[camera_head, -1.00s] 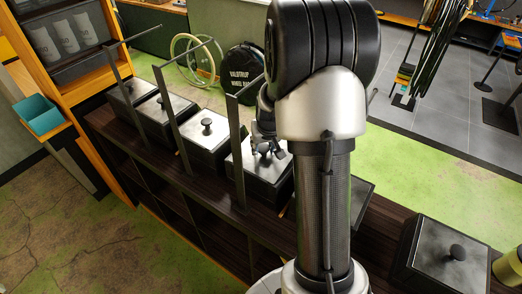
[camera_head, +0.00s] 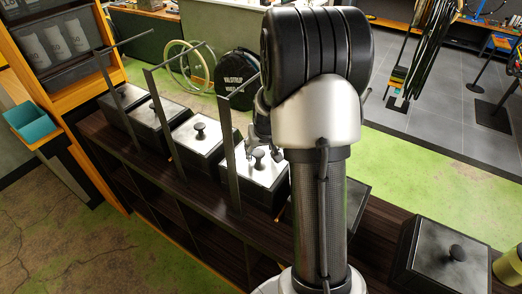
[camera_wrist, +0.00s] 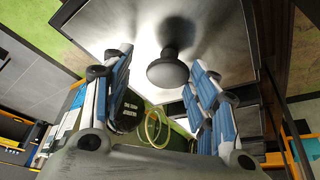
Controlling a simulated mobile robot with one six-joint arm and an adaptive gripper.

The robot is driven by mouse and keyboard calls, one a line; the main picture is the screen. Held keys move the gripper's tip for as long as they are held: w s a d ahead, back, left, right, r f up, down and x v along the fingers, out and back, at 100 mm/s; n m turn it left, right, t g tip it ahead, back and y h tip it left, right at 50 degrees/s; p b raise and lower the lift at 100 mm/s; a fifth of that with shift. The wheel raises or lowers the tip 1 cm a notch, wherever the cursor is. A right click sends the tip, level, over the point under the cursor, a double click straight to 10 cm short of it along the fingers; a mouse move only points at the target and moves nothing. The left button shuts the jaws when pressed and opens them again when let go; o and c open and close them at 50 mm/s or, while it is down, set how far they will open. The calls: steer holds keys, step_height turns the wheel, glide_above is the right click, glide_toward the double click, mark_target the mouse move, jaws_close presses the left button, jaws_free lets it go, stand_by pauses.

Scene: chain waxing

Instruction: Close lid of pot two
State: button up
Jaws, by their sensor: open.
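A dark square pot (camera_head: 270,192) with a shiny grey lid (camera_head: 266,172) and black knob (camera_head: 258,154) stands on the dark shelf, just left of my arm. Its lid appears to lie on the pot. My gripper (camera_head: 264,150) is open and empty, close to this knob. In the wrist view, my gripper (camera_wrist: 160,85) has its blue-padded fingers spread. The knob (camera_wrist: 168,70) shows between and beyond the fingertips, with no finger visibly touching it. The lid (camera_wrist: 215,35) fills the upper middle. No label shows which pot is pot two.
Several similar lidded pots stand in the row, including one to the left (camera_head: 200,138) and one at the far right (camera_head: 448,258). Tall thin dark posts (camera_head: 232,165) rise along the row's front edge. My arm hides part of the shelf (camera_head: 385,222).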

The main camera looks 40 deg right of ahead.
steer(key=v, duration=1.2)
